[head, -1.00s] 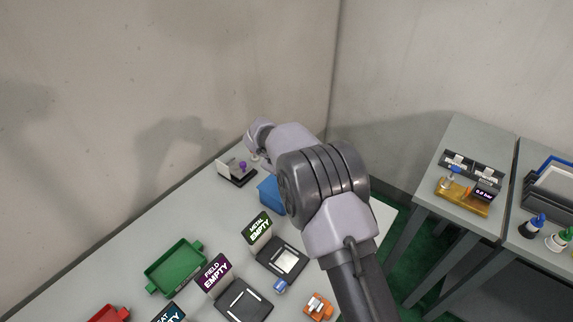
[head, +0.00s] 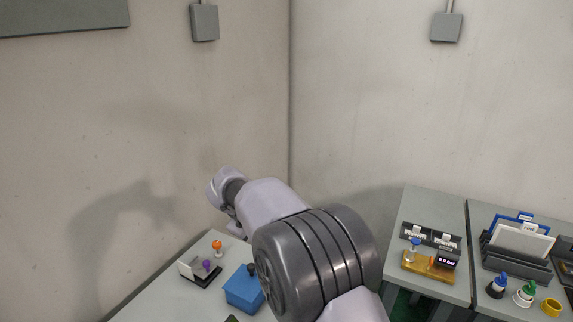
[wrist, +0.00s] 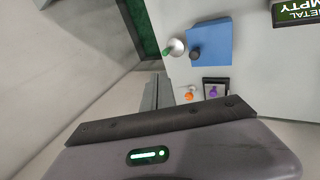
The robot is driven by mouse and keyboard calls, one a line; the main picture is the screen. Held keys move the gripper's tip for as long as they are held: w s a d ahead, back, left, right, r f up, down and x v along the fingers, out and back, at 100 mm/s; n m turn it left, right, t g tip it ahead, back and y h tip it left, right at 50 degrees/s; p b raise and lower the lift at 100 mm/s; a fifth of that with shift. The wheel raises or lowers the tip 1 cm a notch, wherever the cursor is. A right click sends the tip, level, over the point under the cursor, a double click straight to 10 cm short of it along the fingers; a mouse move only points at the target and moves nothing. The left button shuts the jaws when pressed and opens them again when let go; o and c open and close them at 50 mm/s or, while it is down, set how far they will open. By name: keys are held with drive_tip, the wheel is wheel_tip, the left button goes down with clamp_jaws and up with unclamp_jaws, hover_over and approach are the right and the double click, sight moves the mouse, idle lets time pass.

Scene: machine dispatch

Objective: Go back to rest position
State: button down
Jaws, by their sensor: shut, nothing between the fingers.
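My arm reaches up from the lower right of the head view, over the back corner of the grey table (head: 150,290). My gripper (wrist: 158,92) shows in the wrist view as narrow grey fingers, shut with nothing between them. It is above the table and apart from the things on it. In the head view the wrist end is at the upper left of the arm, and the fingertips are mostly hidden.
Below my arm are a blue box (head: 243,290), a small stand with a purple knob (head: 206,266) and an orange-topped piece (head: 217,247). At the right are side tables with a gauge fixture (head: 430,265) and bottles (head: 497,286). Walls meet behind the arm.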

drive_tip(key=s+d+r+m+g+y+b, duration=0.1)
drive_tip(key=s+d+r+m+b, duration=0.3)
drive_tip(key=s+d+m+b, duration=0.8)
drive_tip(key=s+d+f+m+b, duration=0.1)
drive_tip(key=s+d+f, duration=0.2)
drive_tip(key=s, duration=0.5)
drive_tip(key=s+d+f+m+y+b, duration=0.1)
drive_tip(key=s+d+f+m, duration=0.1)
drive_tip(key=s+d, duration=0.3)
drive_tip(key=s+d+f+m+y+b, duration=0.1)
drive_tip(key=s+d+f, duration=0.3)
drive_tip(key=s, duration=0.8)
drive_tip(key=shift+s+f+m+t+b, duration=0.35)
drive_tip(key=shift+f+m+b, duration=0.25)
drive_tip(key=shift+m, duration=0.1)
